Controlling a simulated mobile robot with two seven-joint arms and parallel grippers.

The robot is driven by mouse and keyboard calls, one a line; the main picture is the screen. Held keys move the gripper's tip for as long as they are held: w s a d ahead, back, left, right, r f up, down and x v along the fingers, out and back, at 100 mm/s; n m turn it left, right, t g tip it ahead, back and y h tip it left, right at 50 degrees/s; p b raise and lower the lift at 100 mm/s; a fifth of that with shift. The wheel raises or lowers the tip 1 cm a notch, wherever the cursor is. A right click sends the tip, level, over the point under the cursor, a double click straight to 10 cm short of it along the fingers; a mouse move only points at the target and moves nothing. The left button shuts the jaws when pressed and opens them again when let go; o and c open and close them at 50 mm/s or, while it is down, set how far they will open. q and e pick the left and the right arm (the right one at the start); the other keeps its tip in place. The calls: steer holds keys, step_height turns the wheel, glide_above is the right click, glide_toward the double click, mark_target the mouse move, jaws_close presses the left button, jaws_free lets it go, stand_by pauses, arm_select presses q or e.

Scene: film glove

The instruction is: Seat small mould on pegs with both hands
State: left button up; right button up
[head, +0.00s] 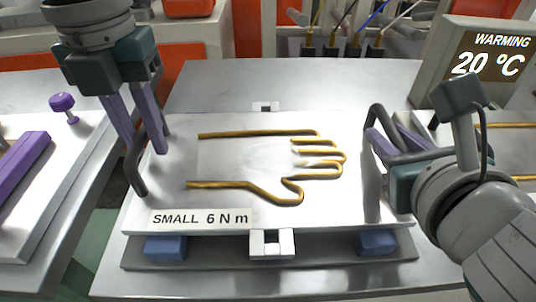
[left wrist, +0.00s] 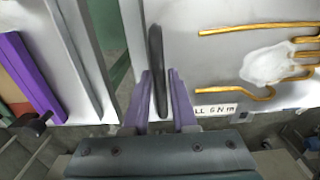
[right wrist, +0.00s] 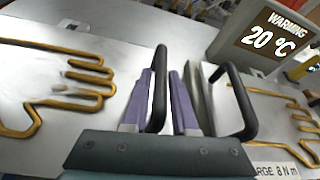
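The small mould (head: 235,165) is a pale plate with a gold hand outline and a "SMALL 6 N m" label. It lies above a dark base (head: 210,258) with blue blocks (head: 166,246) near its front corners. The pegs are hidden, and I cannot tell whether the plate rests on them.
White clamps (head: 272,244) sit at the base's front and back middle. A purple-knobbed plate (head: 85,130) is at left. Another mould with a gold outline (right wrist: 300,125) and its own handle (right wrist: 238,95) is close at right. A display (head: 485,55) reads "WARMING 20 ºC".

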arm_select(q)
jaws_close()
arm_select(e)
jaws_close()
stand_by(0.6)
arm_select(q)
steer(key=shift+r, duration=0.1)
arm_select(e)
steer(key=shift+r, duration=0.15)
arm_select(q)
steer(key=shift+r, duration=0.1)
arm_select(e)
steer(key=shift+r, duration=0.1)
